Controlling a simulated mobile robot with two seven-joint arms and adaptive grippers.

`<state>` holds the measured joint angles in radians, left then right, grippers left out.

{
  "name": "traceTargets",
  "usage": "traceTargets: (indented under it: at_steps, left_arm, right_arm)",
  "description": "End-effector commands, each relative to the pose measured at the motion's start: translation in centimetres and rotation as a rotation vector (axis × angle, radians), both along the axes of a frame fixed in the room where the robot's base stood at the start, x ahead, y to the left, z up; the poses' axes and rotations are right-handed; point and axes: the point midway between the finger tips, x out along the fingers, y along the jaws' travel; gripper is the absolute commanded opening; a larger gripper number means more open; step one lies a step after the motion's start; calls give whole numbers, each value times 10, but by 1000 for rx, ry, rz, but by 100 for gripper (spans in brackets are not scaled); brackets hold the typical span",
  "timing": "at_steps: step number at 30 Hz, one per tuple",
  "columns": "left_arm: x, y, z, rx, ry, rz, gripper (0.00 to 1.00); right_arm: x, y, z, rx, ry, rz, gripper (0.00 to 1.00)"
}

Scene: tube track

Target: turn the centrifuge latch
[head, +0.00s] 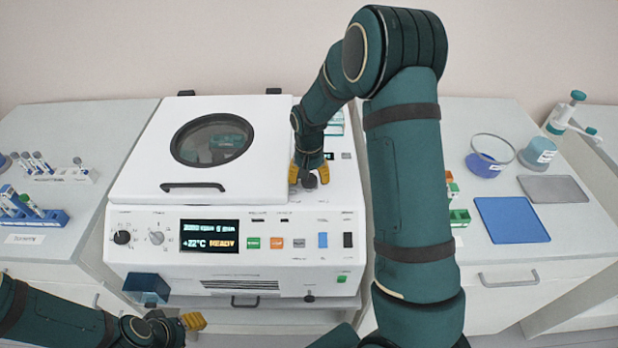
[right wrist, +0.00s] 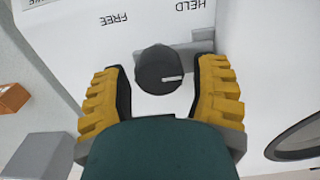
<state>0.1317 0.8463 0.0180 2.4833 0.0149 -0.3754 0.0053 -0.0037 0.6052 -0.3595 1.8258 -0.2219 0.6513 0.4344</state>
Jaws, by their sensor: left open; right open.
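The white centrifuge (head: 150,245) stands with its lid (head: 260,150) down; its display reads READY. The latch is a dark round knob (head: 309,181) on the panel right of the lid. In the right wrist view the knob (right wrist: 160,78) carries a short white mark pointing right. The words FREE and HELD stand above it, upside down. My right gripper (head: 310,173) is open, its yellow fingers on either side of the knob, with gaps visible in the right wrist view (right wrist: 160,68). My left gripper (head: 190,322) is open and low in front of the centrifuge, partly hidden.
A blue tube rack (head: 40,217) and a white rack (head: 80,175) stand on the left counter. The right counter holds a blue mat (head: 511,220), a grey mat (head: 555,189) and round containers. A dark blue box (head: 147,287) sticks out at the centrifuge's front left.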

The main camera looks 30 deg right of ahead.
Motion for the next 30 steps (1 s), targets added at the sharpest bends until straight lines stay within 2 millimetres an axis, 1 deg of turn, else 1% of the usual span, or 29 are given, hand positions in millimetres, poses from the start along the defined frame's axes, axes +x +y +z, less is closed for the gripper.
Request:
traceTargets:
  at_steps: [9,10,11,12,14,15,23,30]
  left_arm:
    - [0,0,0,0,0,0,47]
    - [0,0,0,0,0,0,47]
    - [0,0,0,0,0,0,47]
    - [0,0,0,0,0,0,47]
    - [0,0,0,0,0,0,47]
    - [0,0,0,0,0,0,47]
    - [0,0,0,0,0,0,47]
    - [0,0,-2,0,0,0,47]
  right_arm:
    - [0,0,-2,0,0,0,61]
    - [0,0,-2,0,0,0,56]
    - [0,0,-2,0,0,0,45]
    - [0,0,-2,0,0,0,31]
    - [0,0,-2,0,0,0,10]
    - [0,0,-2,0,0,0,8]
    - [0,0,-2,1,1,8,8]
    - [0,0,-3,1,1,88,8]
